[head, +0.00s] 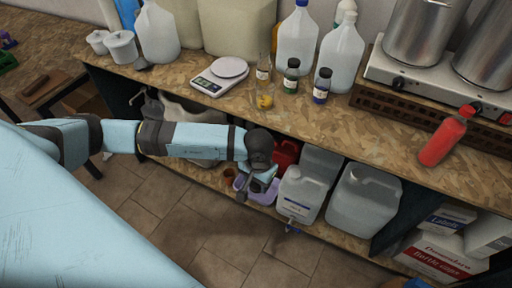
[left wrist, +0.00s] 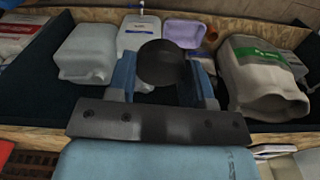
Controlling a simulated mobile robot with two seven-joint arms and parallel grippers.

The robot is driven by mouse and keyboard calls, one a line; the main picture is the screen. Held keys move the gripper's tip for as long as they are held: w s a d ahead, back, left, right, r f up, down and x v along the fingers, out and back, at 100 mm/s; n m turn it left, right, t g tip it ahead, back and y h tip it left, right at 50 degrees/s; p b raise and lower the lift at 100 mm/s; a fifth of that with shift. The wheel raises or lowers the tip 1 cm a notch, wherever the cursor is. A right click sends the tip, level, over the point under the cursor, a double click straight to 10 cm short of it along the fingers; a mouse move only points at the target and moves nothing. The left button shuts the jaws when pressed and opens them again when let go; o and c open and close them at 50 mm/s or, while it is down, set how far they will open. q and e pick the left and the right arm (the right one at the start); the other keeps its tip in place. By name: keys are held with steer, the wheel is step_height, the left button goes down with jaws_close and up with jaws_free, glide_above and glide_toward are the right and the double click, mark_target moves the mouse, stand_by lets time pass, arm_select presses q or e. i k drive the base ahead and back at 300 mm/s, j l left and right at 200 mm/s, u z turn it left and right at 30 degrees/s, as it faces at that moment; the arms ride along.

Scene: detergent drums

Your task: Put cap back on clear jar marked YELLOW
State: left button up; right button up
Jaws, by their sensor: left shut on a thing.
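The clear jar marked YELLOW (head: 264,98) stands upright on the wooden worktop, with yellow contents at its bottom and a pale label. No cap shows on its top. My left gripper (head: 262,184) is below the front edge of the worktop, by the lower shelf and well below the jar. In the left wrist view its fingers (left wrist: 164,88) are shut on a dark round cap (left wrist: 163,63). The cap can hardly be made out in the head view. My right gripper is not in view.
Capped green (head: 291,77) and blue (head: 321,88) jars stand right of the clear jar; a scale (head: 219,76) stands left. Large jugs (head: 297,42) are behind. A red bottle (head: 445,138) is at right. On the lower shelf are canisters (head: 364,197) and a purple tub (head: 262,192).

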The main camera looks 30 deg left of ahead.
mark_target(264, 64)
steer(key=j+z, duration=0.1)
steer(key=j, duration=0.4)
steer(key=j+z, duration=0.1)
steer(key=j, duration=0.4)
steer(key=k+j, duration=0.1)
steer(key=j, duration=0.4)
steer(key=k+j+z, duration=0.15)
steer(key=j, duration=0.35)
steer(key=j+z, duration=0.1)
steer(key=j, duration=0.4)
steer(key=k+j+z, duration=0.1)
steer(key=j, duration=0.35)
